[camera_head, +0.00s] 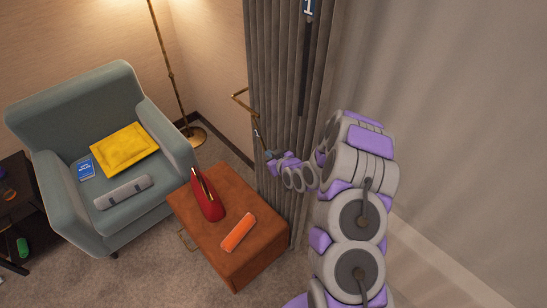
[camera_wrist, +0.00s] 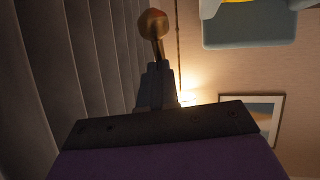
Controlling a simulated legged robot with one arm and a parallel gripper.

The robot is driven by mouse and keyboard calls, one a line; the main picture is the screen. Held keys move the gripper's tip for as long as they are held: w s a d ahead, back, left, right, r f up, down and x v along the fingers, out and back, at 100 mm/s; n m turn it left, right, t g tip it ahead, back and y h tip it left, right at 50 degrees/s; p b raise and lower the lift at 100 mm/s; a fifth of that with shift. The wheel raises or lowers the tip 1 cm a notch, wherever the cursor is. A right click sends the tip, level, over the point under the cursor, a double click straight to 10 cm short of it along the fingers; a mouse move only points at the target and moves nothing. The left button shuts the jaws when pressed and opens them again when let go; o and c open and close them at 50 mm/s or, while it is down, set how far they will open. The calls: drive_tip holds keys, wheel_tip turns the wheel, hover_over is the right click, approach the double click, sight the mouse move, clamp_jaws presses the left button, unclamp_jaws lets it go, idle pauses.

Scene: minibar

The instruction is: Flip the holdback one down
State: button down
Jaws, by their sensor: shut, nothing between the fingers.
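A thin bent brass rod (camera_head: 248,106), which looks like the holdback, sticks out beside the grey curtain (camera_head: 275,80). It slants down toward my gripper (camera_head: 271,155), which is at the curtain's left edge above the brown ottoman. In the wrist view, my gripper (camera_wrist: 158,68) has its narrow dark fingers together and empty. A rounded brass end (camera_wrist: 153,23) shows just past the fingertips; I cannot tell whether they touch.
A brown ottoman (camera_head: 245,262) carries a red object (camera_head: 207,195) and an orange object (camera_head: 238,232). A teal armchair (camera_head: 75,110) with a yellow cushion (camera_head: 124,150) stands left. A brass floor lamp (camera_head: 168,75) is behind. Pale fabric fills the right side.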

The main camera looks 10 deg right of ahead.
drive_tip(key=w+a+f+m+t+y+b, duration=0.1)
drive_tip(key=w+a+f+t+y, duration=0.1)
drive_tip(key=w+t, duration=0.3)
drive_tip(key=shift+w+a+f+b, duration=0.25)
drive_tip(key=shift+a+f+b, duration=0.1)
drive_tip(key=shift+a+f, duration=0.3)
drive_tip(key=shift+w+r, duration=0.1)
drive_tip(key=shift+r, duration=0.1)
